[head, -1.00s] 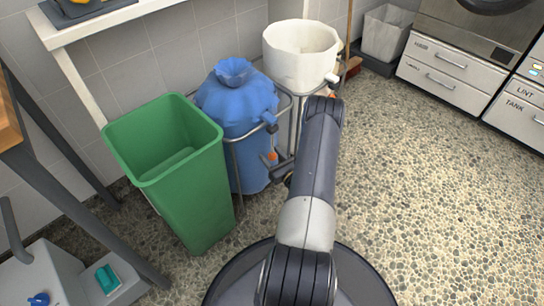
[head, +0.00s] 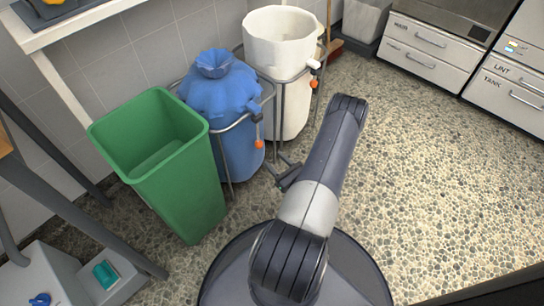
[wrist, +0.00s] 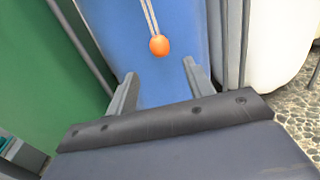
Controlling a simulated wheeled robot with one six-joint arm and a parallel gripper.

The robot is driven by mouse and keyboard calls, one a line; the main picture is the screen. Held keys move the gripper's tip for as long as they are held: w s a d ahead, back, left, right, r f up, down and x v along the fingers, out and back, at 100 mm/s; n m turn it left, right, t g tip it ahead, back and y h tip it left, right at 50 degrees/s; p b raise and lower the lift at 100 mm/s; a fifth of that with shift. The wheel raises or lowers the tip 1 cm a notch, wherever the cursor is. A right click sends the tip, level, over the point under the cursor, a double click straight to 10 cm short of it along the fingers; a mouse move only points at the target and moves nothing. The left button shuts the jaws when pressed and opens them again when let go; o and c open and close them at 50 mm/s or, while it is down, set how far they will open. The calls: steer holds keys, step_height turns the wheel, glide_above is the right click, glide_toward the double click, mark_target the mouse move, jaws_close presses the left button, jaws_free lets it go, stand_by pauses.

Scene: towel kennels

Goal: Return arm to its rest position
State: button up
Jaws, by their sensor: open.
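My gripper (wrist: 160,88) is open and empty in the wrist view, its two fingers pointing at the blue bag (wrist: 165,50). An orange ball (wrist: 159,45) on a pale cord hangs in front of the bag, beyond the fingertips and apart from them. In the head view my gripper (head: 287,180) is a small dark shape beside my arm, low in front of the stands. The blue bag (head: 222,95) is tied at the top and stands in a metal frame, with the orange ball (head: 259,144) at its front.
A green bin (head: 160,150) stands left of the blue bag, and an open white bag (head: 280,50) stands behind it to the right. Drawer units (head: 425,50) line the back right. The pebbled floor (head: 420,170) to the right is clear. A table leg (head: 80,220) is at left.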

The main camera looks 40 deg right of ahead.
mark_target(261, 145)
stand_by(0.4)
steer(key=w+b, duration=0.1)
steer(key=w, duration=0.6)
steer(key=w+d+b, duration=0.1)
steer(key=w, duration=0.3)
steer(key=shift+r+b, duration=0.2)
steer(key=shift+b, duration=0.1)
steer(key=shift+s+r+p, duration=0.15)
steer(key=shift+r+p, duration=0.3)
steer(key=shift+p, duration=0.1)
steer(key=shift+f, duration=0.15)
